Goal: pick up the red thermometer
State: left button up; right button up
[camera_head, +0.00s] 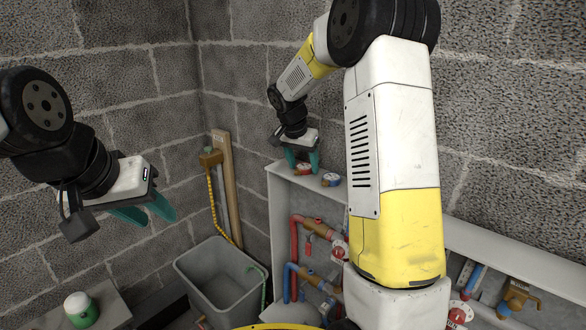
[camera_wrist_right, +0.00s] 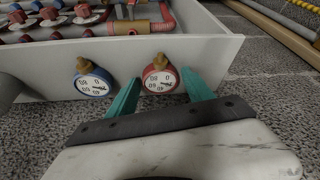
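The red thermometer (camera_head: 303,169) is a round dial with a red rim and brass stem on the top ledge of a grey cabinet. It also shows in the right wrist view (camera_wrist_right: 160,76), face toward the camera. The blue thermometer (camera_head: 331,179) sits beside it; in the right wrist view it is to the left (camera_wrist_right: 93,80). My right gripper (camera_head: 302,165) is open just above the ledge, its teal fingers on either side of the red thermometer; contact cannot be told. My left gripper (camera_head: 156,222) is open and empty in the air at the left.
The grey cabinet (camera_head: 279,205) holds red and blue pipes with valves. A grey bin (camera_head: 215,278) stands left of it on the floor. A green and white container (camera_head: 80,310) is at the lower left. Wooden planks (camera_head: 225,180) lean in the wall corner.

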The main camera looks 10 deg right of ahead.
jog(key=c, duration=1)
jog(key=shift+r, duration=0.1)
